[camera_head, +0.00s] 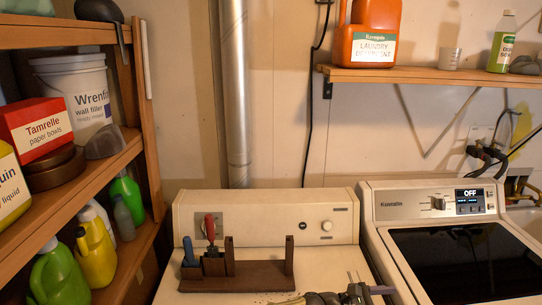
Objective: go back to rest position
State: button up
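My gripper (352,292) shows only in part at the bottom edge, low over the front of the white machine top (215,293). Its dark body and thin pieces are cut off by the frame, so I cannot tell whether it is open or shut, or whether it holds anything. A dark wooden rack (262,272) stands on the machine top, to the left of and behind my gripper. A red-handled tool (210,228) and a blue-handled tool (188,250) stand upright at its left end.
A wooden shelf unit (150,150) with bottles, a bucket and boxes is at the left. A wall shelf (420,75) holds an orange detergent jug (366,32) and a green bottle (501,42). A dark-lidded washer (465,262) stands at the right.

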jog(key=s+f+m+g+y, duration=0.1)
jog(key=s+f+m+y, duration=0.1)
jog(key=s+d+f+m+g+y, duration=0.1)
jog(key=s+f+y, duration=0.1)
jog(key=s+f, duration=0.1)
jog(key=s+f+m+g+y, duration=0.1)
jog(key=s+f+m, duration=0.1)
jog(key=s, duration=0.1)
jog(key=shift+d+f+m+g+y, duration=0.25)
jog(key=shift+d+m+g+y, duration=0.05)
jog(key=shift+y, duration=0.1)
jog(key=s+a+m+t+y, duration=0.1)
jog(key=s+a+m+y, duration=0.3)
jog(key=a+m+y, duration=0.6)
jog(key=a+r+m+t+y, duration=0.1)
jog(key=a+r+t, duration=0.1)
jog(key=r, duration=0.4)
jog(key=s+a+r+m+t+y, duration=0.1)
jog(key=a+r+t, duration=0.1)
jog(key=a+r, duration=0.3)
jog(key=shift+r+m+t, duration=0.3)
jog(key=shift+r+m, duration=0.05)
jog(key=shift+m, duration=0.05)
